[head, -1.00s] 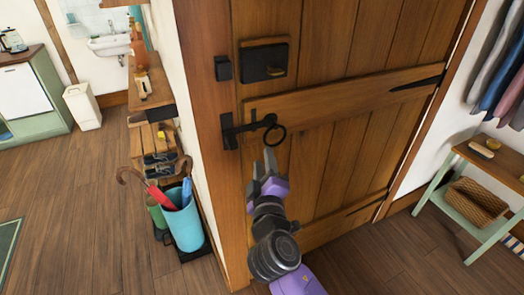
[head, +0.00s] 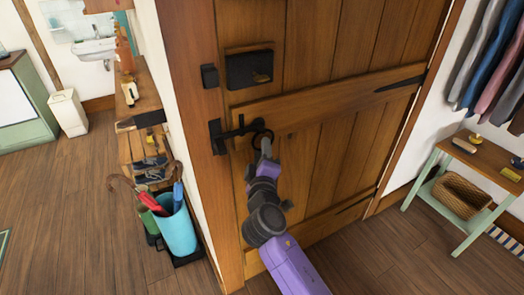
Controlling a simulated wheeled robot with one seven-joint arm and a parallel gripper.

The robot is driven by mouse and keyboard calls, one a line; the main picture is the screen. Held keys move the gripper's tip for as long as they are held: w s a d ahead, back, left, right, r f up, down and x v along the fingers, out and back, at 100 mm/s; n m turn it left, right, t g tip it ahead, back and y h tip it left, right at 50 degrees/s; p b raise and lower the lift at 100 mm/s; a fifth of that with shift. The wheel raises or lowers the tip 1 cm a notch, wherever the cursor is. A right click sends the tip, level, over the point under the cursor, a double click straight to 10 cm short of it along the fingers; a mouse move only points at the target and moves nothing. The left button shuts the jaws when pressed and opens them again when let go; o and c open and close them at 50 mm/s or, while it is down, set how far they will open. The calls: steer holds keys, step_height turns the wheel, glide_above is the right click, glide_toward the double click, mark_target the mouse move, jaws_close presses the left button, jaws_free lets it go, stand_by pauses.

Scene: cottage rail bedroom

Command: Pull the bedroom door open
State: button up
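The wooden plank door (head: 308,150) fills the middle of the view and looks shut against its wooden frame (head: 190,100). A black iron latch (head: 228,133) bridges the door's left edge and the frame. A black ring handle (head: 258,133) hangs at the latch's right end. My gripper (head: 265,148) is at the ring, its fingertips overlapping the ring's lower part in the picture. The fingers are small and seen from behind, so I cannot tell whether they are open or closed around the ring. A black lock box (head: 250,68) sits above the latch.
Left of the frame stand a blue umbrella bin (head: 178,232) and a wooden shelf (head: 135,150) with shoes. At right is a green-legged side table (head: 480,165) with a basket (head: 462,195) below hanging clothes. The wooden floor in front of the door looks clear.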

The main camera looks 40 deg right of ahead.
jaws_close()
steer(key=shift+s+d+f, duration=0.1)
steer(key=shift+d, duration=0.05)
stand_by(1.2)
